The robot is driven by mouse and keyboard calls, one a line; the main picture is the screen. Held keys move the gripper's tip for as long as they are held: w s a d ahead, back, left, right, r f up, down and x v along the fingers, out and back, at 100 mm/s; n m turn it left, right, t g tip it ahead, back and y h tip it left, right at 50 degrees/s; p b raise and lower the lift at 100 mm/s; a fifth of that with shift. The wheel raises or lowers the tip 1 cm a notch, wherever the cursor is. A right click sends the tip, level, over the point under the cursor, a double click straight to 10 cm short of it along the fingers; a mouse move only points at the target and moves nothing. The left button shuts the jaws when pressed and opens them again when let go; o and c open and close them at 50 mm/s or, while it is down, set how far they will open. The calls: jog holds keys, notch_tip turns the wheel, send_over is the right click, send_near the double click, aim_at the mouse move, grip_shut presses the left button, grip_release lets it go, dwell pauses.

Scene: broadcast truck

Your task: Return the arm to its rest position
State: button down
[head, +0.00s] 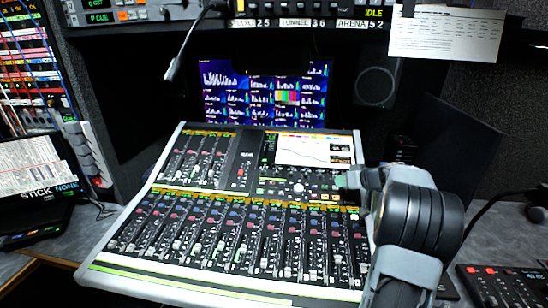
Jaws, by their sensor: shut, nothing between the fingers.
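My arm rises from the bottom right in the head view, in front of the right side of the mixing console (120,262). My gripper (344,181) shows small and partly hidden behind my arm's dark joint. It points left over the console's right edge, near the lower right of its small screen (313,150). It is shut, and nothing shows in it. I cannot tell whether it touches the console.
A monitor (265,92) stands behind the console, with a speaker (377,80) to its right. A gooseneck microphone (180,55) hangs above. A paper sheet (445,33) hangs upper right. A small red-buttoned panel (500,285) lies lower right. A patch bay (28,60) is left.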

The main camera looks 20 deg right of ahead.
jog(key=s+f+m+g, duration=0.1)
jog(key=s+a+f+m+g, duration=0.1)
jog(key=f+m, duration=0.1)
jog(key=s+f+m, duration=0.1)
jog(key=s+f, duration=0.1)
jog(key=shift+s+a+f+m+g, duration=0.1)
jog(key=shift+a+m+g, duration=0.25)
jog(key=shift+m+g, duration=0.05)
jog(key=s+a+g, duration=0.1)
jog(key=s+a, duration=0.1)
jog(key=s+a+m+g+p, duration=0.1)
jog(key=s+a, duration=0.1)
jog(key=a, duration=0.1)
jog(key=s+a+g+h, duration=0.1)
jog(key=s+a, duration=0.1)
jog(key=shift+a+r+g+p, duration=0.25)
jog(key=shift+a+g+p, duration=0.05)
jog(key=shift+a+p, duration=0.1)
jog(key=s+a+r+n+h+p, duration=0.2)
jog(key=s+a+r, duration=0.2)
jog(key=s+a, duration=0.3)
jog(key=s+a+r+n+h+p, duration=0.1)
jog(key=s+a+r+n+p, duration=0.2)
jog(key=a, duration=0.7)
jog(key=s+r, duration=0.2)
jog(key=s, duration=0.2)
jog(key=shift+r+g+h+p, duration=0.2)
jog(key=shift+g+h+p, duration=0.1)
jog(key=shift+h, duration=0.1)
